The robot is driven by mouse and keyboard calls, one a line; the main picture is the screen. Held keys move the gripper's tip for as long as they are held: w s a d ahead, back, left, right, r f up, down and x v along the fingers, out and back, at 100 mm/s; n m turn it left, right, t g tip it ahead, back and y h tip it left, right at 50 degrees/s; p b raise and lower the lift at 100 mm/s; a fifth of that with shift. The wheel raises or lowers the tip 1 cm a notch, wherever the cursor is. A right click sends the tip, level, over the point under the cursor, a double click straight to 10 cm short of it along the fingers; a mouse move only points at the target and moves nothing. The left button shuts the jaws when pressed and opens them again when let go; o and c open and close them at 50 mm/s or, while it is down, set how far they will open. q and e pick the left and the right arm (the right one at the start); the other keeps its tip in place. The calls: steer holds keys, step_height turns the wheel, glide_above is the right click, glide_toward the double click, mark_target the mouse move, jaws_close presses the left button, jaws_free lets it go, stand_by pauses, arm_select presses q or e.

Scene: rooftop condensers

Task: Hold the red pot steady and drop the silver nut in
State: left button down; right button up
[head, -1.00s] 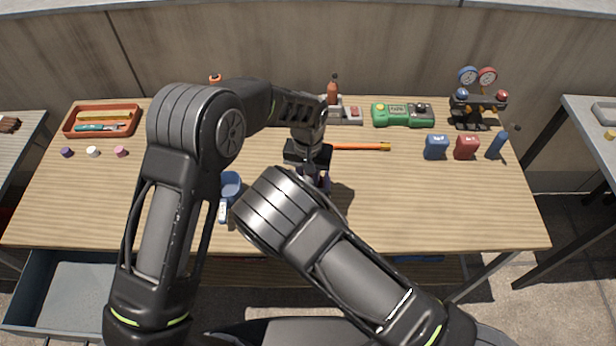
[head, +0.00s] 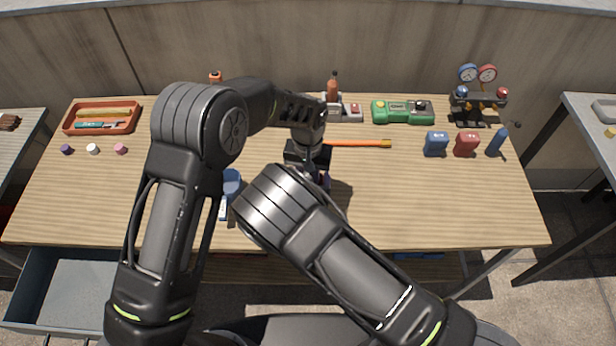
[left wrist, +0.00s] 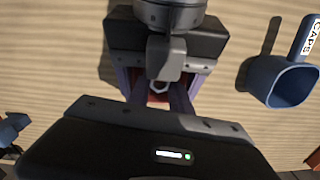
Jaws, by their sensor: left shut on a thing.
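The red pot (left wrist: 157,99) shows only as a small dark red patch between the fingers of my left gripper (left wrist: 160,92) in the left wrist view. That gripper is shut on it. A small silver ring, which looks like the silver nut (left wrist: 159,86), shows at the pot, under the other gripper's tip. I cannot tell whether it is held or lies inside. My right gripper (left wrist: 163,60) reaches in from the top, directly over the pot; whether its jaws are open is hidden. In the head view my left gripper (head: 318,178) is mostly covered by my arms, and the pot and nut are hidden.
A blue cup labelled CAPS (left wrist: 284,85) stands close to the grippers; it is partly hidden in the head view (head: 231,183). An orange-handled tool (head: 357,143) lies behind. An orange tray (head: 101,131), green device (head: 402,111) and gauge stand (head: 478,112) line the back. The table's front right is clear.

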arm_select(q)
steer(key=shift+f, duration=0.75)
stand_by(0.4)
steer(key=c, duration=1.1)
jaws_free()
step_height(320, 180, up, 12)
arm_select(e)
steer(key=o, duration=1.4)
steer(key=shift+s, duration=0.1)
steer(key=v, duration=0.9)
arm_select(q)
steer(key=shift+f, duration=0.2)
